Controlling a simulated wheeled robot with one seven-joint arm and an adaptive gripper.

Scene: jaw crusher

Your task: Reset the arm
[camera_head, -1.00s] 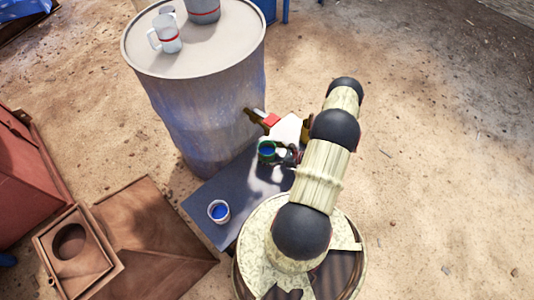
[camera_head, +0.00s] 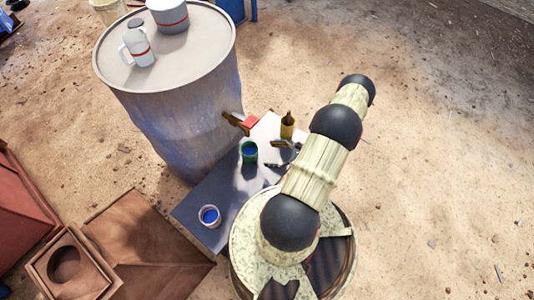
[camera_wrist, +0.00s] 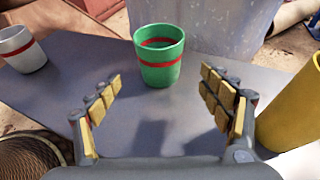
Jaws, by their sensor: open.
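My gripper (camera_wrist: 165,112) is open and empty in the wrist view, its two padded fingers spread wide just above the grey table. A green cup with a red band (camera_wrist: 160,60) stands upright on the table beyond the fingertips, apart from them. In the head view my gripper (camera_head: 279,155) shows partly at the end of my arm, to the right of the green cup (camera_head: 249,152). My arm hides some of the table's right side.
A large drum (camera_head: 175,110) behind carries a white pitcher (camera_head: 140,52). Open dirt ground lies to the right.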

